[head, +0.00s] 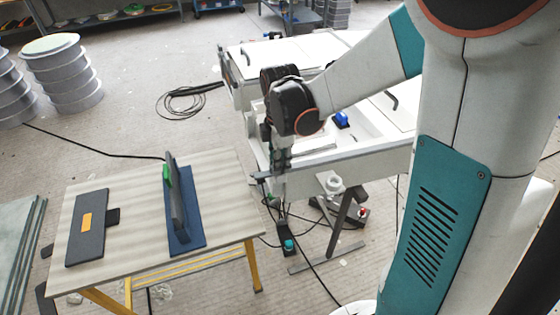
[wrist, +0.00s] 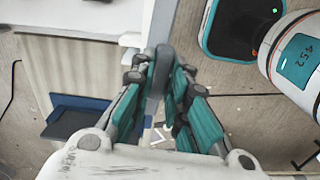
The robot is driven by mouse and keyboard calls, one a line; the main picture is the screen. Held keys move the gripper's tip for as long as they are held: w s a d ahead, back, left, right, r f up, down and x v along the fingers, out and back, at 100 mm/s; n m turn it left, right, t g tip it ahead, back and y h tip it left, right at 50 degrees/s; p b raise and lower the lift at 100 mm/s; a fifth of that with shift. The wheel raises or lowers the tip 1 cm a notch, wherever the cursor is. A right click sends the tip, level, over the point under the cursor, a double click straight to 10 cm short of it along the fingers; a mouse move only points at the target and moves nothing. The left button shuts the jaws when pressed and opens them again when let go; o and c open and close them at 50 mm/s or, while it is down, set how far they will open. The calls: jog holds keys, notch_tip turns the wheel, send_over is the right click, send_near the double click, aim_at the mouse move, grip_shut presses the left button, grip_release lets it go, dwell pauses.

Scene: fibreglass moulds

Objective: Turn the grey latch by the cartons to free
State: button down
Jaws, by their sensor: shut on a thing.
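The grey latch (wrist: 158,78) shows in the wrist view as a rounded grey bar between my fingers. My gripper (wrist: 160,88) is shut on it, with teal finger pads on both sides. In the head view my gripper (head: 279,166) points down at the near left corner of the white mould unit (head: 330,172). A small grey end of the latch (head: 262,176) sticks out to the left of the fingers there. The rest of the latch is hidden by my gripper. I cannot make out any cartons by it.
A wooden-topped table (head: 140,222) at the left carries a dark flat panel (head: 88,228) and a blue stand (head: 187,236) with an upright plate. Cables lie on the floor around the mould unit. A blue object (head: 341,119) sits on the unit. Open floor lies behind the table.

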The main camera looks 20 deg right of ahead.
jog(key=shift+n, duration=0.6)
jog(key=c, duration=1.6)
grip_release()
jog(key=shift+o, duration=0.2)
notch_tip(320, 180, up, 12)
